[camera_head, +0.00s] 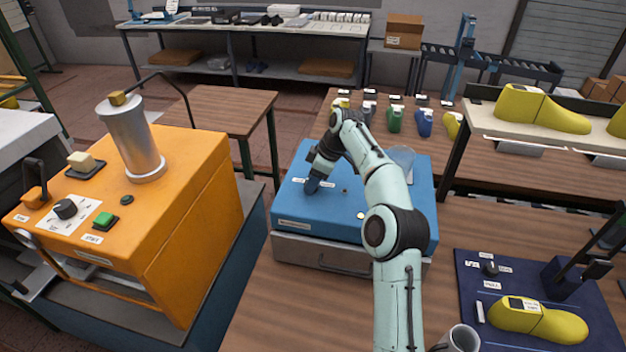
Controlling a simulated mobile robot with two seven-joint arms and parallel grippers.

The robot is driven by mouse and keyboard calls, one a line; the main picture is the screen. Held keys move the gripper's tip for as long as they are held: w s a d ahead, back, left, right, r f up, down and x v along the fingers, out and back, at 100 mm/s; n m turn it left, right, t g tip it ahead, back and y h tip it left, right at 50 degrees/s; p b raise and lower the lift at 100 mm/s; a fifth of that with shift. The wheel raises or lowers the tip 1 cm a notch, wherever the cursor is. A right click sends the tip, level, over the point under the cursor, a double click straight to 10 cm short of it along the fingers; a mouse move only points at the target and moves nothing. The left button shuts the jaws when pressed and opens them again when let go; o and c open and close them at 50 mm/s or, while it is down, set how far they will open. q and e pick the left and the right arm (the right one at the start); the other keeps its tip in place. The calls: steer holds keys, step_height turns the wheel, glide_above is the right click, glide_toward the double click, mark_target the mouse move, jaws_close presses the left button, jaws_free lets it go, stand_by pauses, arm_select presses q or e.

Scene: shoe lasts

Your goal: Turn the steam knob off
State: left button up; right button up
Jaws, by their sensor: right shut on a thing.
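A blue box-shaped machine (390,216) with a grey drawer base stands on the wooden table in the middle. My right arm reaches in from the bottom over it. My right gripper (311,187) points down at the left part of its top and is shut on a dark knob there, between two small white labels. The knob, which I take for the steam knob, is mostly hidden by the gripper; its pointer and the label text cannot be read. My left gripper is not in view.
An orange machine (200,215) with a metal cylinder, a black dial and a green button stands at left. At right, a dark blue mat (470,315) holds a yellow shoe last (538,321). A cup (461,338) stands at the bottom. Several coloured lasts stand behind the blue machine.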

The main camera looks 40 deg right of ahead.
steer(key=shift+r, duration=0.1)
steer(key=o, duration=1.1)
steer(key=shift+c, duration=0.2)
steer(key=v, duration=0.6)
steer(key=shift+d+r, duration=0.1)
steer(key=shift+r, duration=0.1)
steer(key=shift+s+r, duration=0.25)
steer(key=shift+r, duration=0.2)
steer(key=shift+d, duration=0.1)
